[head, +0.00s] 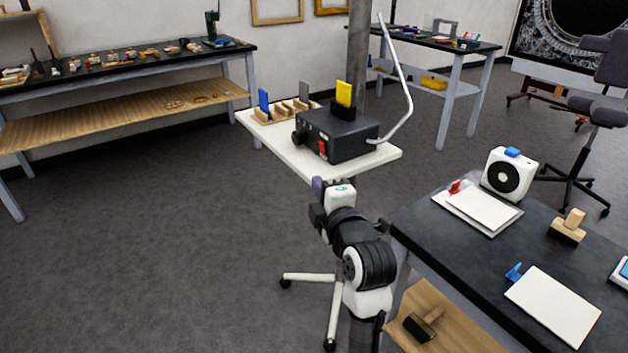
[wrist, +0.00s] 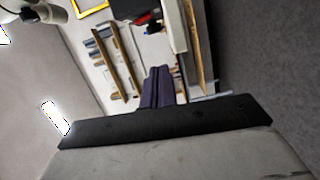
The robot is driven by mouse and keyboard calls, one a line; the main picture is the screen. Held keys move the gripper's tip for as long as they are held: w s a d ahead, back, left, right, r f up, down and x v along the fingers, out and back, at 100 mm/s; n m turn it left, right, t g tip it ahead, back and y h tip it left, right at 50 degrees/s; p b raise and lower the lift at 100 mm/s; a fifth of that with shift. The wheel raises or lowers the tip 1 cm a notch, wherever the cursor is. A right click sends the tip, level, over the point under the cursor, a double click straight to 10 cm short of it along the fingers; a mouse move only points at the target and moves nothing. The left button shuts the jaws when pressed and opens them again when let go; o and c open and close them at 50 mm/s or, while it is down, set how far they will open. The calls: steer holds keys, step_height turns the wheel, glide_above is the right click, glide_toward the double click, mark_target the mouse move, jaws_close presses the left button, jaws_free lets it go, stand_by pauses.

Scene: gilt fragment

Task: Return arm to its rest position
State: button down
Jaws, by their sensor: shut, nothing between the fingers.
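My gripper (head: 318,184) is in the middle of the head view, at the end of my folded white and black arm. It appears in front of the near edge of a small white cart (head: 375,156). Its purple fingers also show in the wrist view (wrist: 157,86), closed together with nothing between them. The palm hides part of the wrist view. In the head view the gripper is small and partly hidden by the wrist.
The cart bears a black box (head: 352,139) with a yellow plate (head: 344,93), a curved white tube (head: 402,85) and a wooden rack (head: 285,112). A dark table (head: 470,262) with clipboards stands close right. Open floor (head: 170,240) lies left.

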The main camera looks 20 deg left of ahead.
steer(key=shift+s+d, duration=0.2)
steer(key=shift+s, duration=0.05)
